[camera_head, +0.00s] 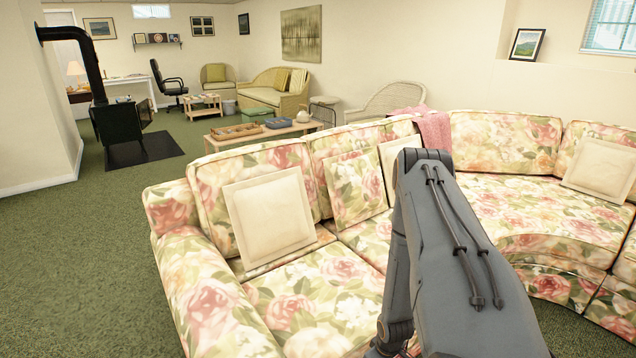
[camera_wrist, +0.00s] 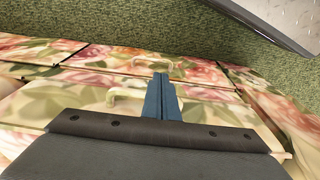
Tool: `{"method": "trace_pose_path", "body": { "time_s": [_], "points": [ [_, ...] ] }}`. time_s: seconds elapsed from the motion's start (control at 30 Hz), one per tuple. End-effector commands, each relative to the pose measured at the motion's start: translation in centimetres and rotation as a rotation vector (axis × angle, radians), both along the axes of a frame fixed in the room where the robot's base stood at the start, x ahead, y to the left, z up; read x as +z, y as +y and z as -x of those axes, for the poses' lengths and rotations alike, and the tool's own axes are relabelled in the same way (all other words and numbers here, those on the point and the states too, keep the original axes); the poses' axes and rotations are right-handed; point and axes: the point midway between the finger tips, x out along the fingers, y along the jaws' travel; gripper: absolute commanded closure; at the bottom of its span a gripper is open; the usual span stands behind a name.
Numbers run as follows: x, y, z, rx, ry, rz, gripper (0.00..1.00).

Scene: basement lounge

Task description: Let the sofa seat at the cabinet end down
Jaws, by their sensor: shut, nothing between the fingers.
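The floral sofa (camera_head: 310,290) curves from the left arm to the right edge in the head view. Its left seat looks flat there, partly behind my arm, and I cannot tell whether any seat is raised. In the wrist view, floral sofa panels (camera_wrist: 75,92) are split by dark gaps. A pale handle (camera_wrist: 125,97) is on the near panel, left of the fingers, and another pale handle (camera_wrist: 152,64) is just beyond the tips. My gripper (camera_wrist: 160,78) is shut and empty, over the panels; contact cannot be told. No cabinet is identifiable beside the sofa.
Cream pillows (camera_head: 268,212) lean on the sofa back, with a pink throw (camera_head: 436,130) over its top. Green carpet (camera_head: 85,265) is clear at the left. A low table (camera_head: 262,131) with trays stands behind the sofa. A black stove (camera_head: 118,130) is farther back.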

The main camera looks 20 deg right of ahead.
Motion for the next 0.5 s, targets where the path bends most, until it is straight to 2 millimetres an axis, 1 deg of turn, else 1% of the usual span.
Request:
{"method": "trace_pose_path", "body": {
  "time_s": [0.17, 0.27, 0.4, 0.5],
  "points": [
    [0.9, 0.0, 0.1, 0.001, 0.000, 0.000, 1.00],
    [2.2, 0.0, 0.3, 0.002, -0.001, 0.000, 1.00],
    [4.5, 0.0, 0.6, 0.005, -0.001, 0.000, 1.00],
    [5.1, -0.5, 2.5, -0.001, 0.001, -0.002, 1.00]
  ]
}}
